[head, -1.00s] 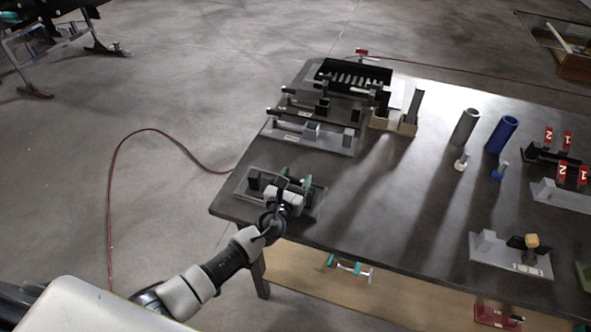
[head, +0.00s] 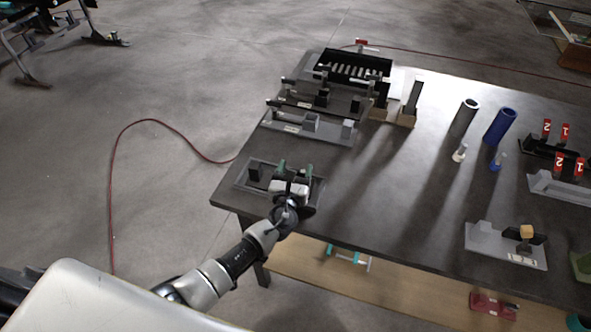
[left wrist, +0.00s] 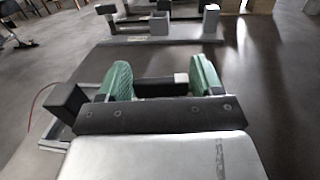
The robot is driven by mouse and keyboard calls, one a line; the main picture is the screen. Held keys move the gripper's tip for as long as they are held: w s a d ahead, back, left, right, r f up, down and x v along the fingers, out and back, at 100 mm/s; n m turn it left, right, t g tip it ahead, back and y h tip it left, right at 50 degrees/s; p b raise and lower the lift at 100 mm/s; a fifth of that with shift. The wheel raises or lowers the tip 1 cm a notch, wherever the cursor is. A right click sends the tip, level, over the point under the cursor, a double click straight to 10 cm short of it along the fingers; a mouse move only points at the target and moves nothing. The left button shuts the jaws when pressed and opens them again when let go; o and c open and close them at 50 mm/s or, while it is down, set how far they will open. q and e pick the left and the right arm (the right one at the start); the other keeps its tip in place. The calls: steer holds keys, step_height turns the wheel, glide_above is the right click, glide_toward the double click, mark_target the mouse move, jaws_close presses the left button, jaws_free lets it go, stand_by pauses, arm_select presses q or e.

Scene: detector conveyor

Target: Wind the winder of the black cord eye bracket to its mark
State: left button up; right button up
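A low grey-framed fixture (head: 244,187) with a dark upright block (head: 254,173) sits at the table's near left corner. In the left wrist view the dark block (left wrist: 68,101) stands left of my fingers. I cannot tell for sure whether this is the black cord eye bracket; a black bracket (head: 300,101) also stands farther back. My left gripper (head: 294,168) is over the fixture's right part. Its green-padded fingers (left wrist: 161,80) are apart. A dark bar (left wrist: 155,87) and a small pale block (left wrist: 181,78) show between them; contact is unclear. My gripper hides much of the fixture.
A grey bracket (head: 290,128) stands just behind the fixture, with a black slotted tray (head: 352,66) farther back. A grey tube (head: 465,117) and a blue tube (head: 500,126) stand to the right. The table's middle (head: 380,190) is clear.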

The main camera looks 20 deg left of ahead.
arm_select(q)
steer(key=shift+o, duration=1.3)
steer(key=shift+s, duration=0.15)
steer(key=s, duration=0.7)
steer(key=s+b, duration=0.1)
steer(key=s, duration=0.2)
steer(key=shift+s+d, duration=0.15)
steer(key=shift+d, duration=0.25)
steer(key=shift+s, duration=0.15)
